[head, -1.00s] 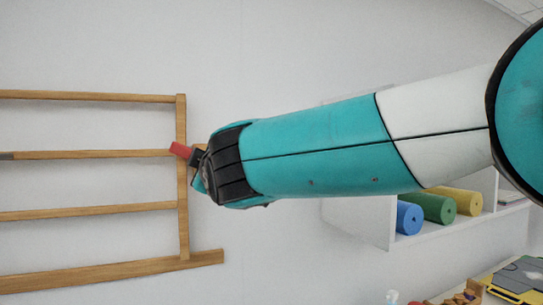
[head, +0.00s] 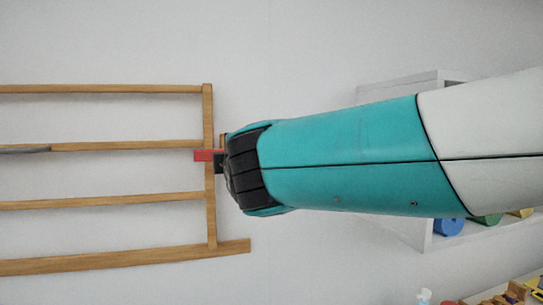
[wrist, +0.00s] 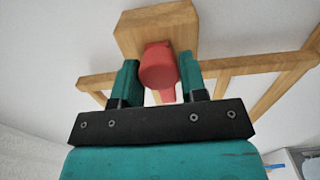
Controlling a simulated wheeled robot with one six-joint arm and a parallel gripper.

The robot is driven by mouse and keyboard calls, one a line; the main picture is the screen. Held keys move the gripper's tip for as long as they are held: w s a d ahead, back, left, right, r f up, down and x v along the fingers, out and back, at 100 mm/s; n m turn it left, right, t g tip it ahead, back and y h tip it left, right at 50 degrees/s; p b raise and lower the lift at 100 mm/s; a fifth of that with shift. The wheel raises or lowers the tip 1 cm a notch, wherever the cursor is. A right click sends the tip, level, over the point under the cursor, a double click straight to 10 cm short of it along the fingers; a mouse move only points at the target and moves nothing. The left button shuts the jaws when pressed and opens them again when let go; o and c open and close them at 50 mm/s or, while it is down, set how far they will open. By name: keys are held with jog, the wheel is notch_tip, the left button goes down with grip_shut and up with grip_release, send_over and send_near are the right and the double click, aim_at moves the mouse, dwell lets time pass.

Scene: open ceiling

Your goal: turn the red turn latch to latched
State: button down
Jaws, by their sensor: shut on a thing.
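The red turn latch (wrist: 158,66) sits in front of a wooden block (wrist: 155,25) in the wrist view. Its rounded end faces me and a narrower red part extends below it. My gripper (wrist: 158,78) has one teal finger on each side of the latch and is shut on it. My arm hides most of the gripper and the wooden block there.
A wooden rail frame (head: 208,105) stands along the pale wall at left. A white shelf (head: 400,90) is partly behind my arm, with blue (head: 448,227) and green (head: 487,219) rolls in it. Small items lie at the lower right. The wall below my arm is clear.

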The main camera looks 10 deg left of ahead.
jog(key=c, duration=0.7)
grip_release()
jog(key=shift+s, duration=0.1)
jog(key=b+v, duration=0.8)
jog(key=v, duration=0.9)
jog(key=shift+s+d+b, duration=0.1)
jog(key=shift+s+b, duration=0.1)
jog(key=shift+b, duration=0.1)
jog(key=shift+w, duration=0.1)
